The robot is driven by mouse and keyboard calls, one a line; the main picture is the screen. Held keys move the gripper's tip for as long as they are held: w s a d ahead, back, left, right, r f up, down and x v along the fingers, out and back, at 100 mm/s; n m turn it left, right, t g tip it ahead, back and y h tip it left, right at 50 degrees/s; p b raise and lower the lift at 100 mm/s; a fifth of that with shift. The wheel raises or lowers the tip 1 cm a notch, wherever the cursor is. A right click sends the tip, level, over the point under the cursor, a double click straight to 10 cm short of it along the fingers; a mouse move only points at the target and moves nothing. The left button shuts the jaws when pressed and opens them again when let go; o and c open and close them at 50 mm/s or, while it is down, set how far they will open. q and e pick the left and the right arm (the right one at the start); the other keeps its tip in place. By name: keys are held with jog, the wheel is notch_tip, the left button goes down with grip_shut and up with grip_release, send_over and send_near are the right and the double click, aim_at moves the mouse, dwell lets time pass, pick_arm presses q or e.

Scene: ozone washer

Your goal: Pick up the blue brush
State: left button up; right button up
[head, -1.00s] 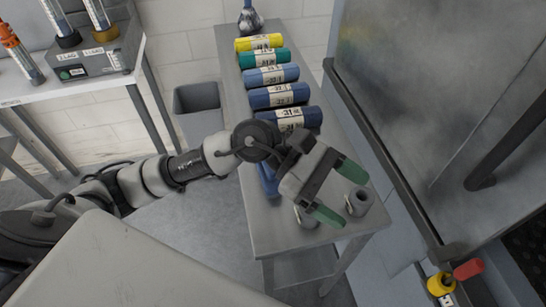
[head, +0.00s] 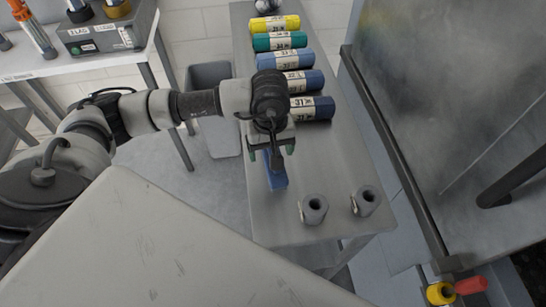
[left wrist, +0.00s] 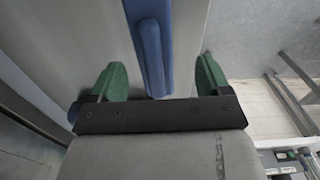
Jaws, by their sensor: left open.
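The blue brush (head: 276,177) lies lengthwise on the narrow grey bench (head: 336,158). Its near end shows below my left gripper (head: 271,153) in the head view; the rest is hidden by the gripper and wrist. My left gripper is open over the brush, pointing down. In the left wrist view the brush (left wrist: 149,45) runs between the two green fingertips, nearer the left one, and a gap shows on each side. The fingers are not closed on it. My right gripper is not in view.
Several labelled rolls, yellow (head: 274,25), green (head: 279,42) and blue, lie in a row behind the gripper. Two grey cylinders with holes (head: 313,208) stand at the bench's near end. A grey bin (head: 212,80) is left; a metal cabinet (head: 440,90) is right.

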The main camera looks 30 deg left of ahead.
pick_arm(q)
jog(key=shift+d+f+p, duration=0.1)
jog(key=shift+f+p, duration=0.25)
jog(key=shift+f, duration=0.05)
jog(key=f, duration=0.3)
jog(key=f+p, duration=0.1)
jog(key=shift+w+d+f, duration=0.1)
jog(key=shift+w+f, duration=0.05)
jog(key=shift+w, duration=0.15)
jog(key=shift+c, duration=0.4)
jog(key=c, duration=1)
